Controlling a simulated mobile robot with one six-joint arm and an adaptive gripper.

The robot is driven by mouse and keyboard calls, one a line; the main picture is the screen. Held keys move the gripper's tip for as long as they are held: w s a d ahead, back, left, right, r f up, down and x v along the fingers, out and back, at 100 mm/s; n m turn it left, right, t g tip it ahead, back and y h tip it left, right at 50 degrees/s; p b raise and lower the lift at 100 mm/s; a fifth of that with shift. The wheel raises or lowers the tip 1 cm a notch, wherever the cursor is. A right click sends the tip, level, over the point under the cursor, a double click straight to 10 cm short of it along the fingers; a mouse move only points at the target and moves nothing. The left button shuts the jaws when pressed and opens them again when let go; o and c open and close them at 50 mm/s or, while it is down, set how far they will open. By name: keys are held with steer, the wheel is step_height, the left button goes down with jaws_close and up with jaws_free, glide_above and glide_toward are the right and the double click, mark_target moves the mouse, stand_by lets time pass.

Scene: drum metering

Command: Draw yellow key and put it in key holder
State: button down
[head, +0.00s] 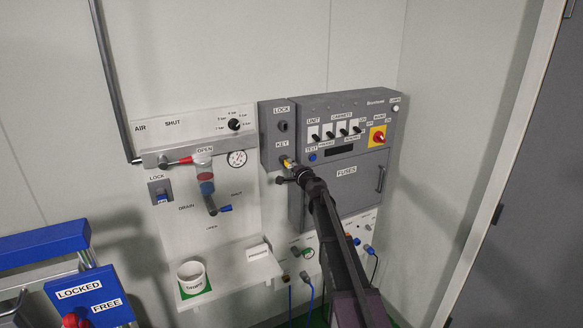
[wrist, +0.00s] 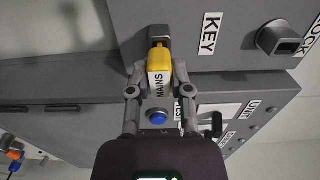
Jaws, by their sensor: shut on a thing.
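The yellow key (wrist: 158,58), with a white tag reading MAINS, sits at the key slot (wrist: 154,36) on the grey lock box. It also shows small in the head view (head: 288,163), below the KEY label. My gripper (wrist: 159,80) is shut on it, with one finger on each side. No part is clearly marked as a key holder. A second opening (wrist: 284,38) under a LOCK label is on the same box, and it looks empty.
The fuse cabinet (head: 345,180) with switches and a red knob adjoins the lock box. At left is the air panel (head: 240,205) with a red-handled valve. Below it, a shelf (head: 235,275) holds a white pot (head: 192,275). Blue LOCKED/FREE equipment (head: 90,292) stands at lower left.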

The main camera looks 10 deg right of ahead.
steer(key=shift+x, duration=0.8)
steer(key=shift+c, duration=2.3)
jaws_free()
steer(key=shift+s, duration=0.1)
steer(key=v, duration=1.1)
steer(key=shift+s, duration=0.4)
steer(key=shift+d, duration=0.15)
